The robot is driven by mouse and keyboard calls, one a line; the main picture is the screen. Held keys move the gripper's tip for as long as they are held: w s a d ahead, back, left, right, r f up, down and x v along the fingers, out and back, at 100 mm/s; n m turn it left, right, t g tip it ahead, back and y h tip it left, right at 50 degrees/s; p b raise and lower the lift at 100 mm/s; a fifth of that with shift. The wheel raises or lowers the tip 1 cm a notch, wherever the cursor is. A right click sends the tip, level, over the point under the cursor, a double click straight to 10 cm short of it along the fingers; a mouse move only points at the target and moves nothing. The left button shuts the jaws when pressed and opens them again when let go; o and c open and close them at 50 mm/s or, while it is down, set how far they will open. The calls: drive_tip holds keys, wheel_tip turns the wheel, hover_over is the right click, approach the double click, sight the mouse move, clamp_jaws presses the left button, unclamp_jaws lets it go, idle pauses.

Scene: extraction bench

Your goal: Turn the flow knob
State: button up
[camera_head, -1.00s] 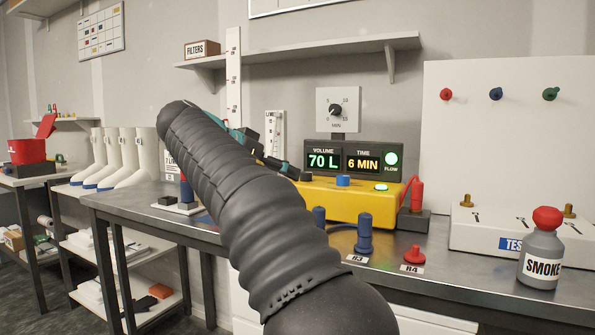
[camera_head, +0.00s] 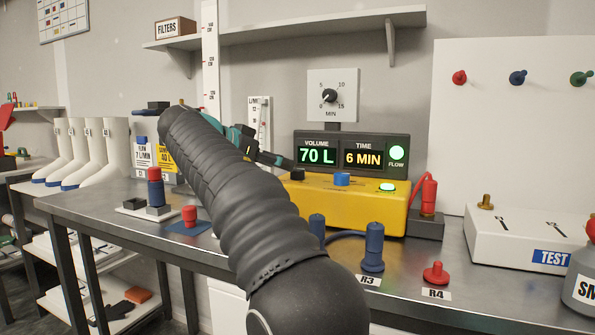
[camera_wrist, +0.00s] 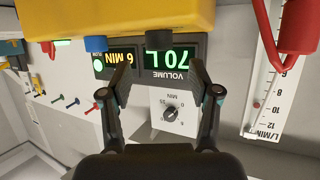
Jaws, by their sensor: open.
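The yellow pump box (camera_head: 350,205) stands on the bench with a blue knob (camera_head: 342,179) on its top. A dark knob (camera_head: 298,174) sits left of it by my fingers. I cannot read which is the flow knob. The wrist view is upside down: the yellow box (camera_wrist: 130,15) fills the top edge, with the blue knob (camera_wrist: 96,43) and the dark knob (camera_wrist: 158,40). My gripper (camera_wrist: 158,68) is open and empty, its fingertips apart on either side of the dark knob's line. Contact cannot be told. In the head view my arm partly hides my gripper (camera_head: 278,158).
Behind the box, a display (camera_head: 352,153) reads 70 L and 6 MIN, below a wall dial (camera_head: 331,95). A red hose connector (camera_head: 428,193), a blue plug (camera_head: 373,247) at R3 and a red plug (camera_head: 436,273) at R4 stand nearby. A test box (camera_head: 520,238) is at right.

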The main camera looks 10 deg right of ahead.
sight(296, 169)
drive_tip(key=x, duration=0.7)
drive_tip(key=shift+s, duration=0.1)
drive_tip(key=c, duration=1.2)
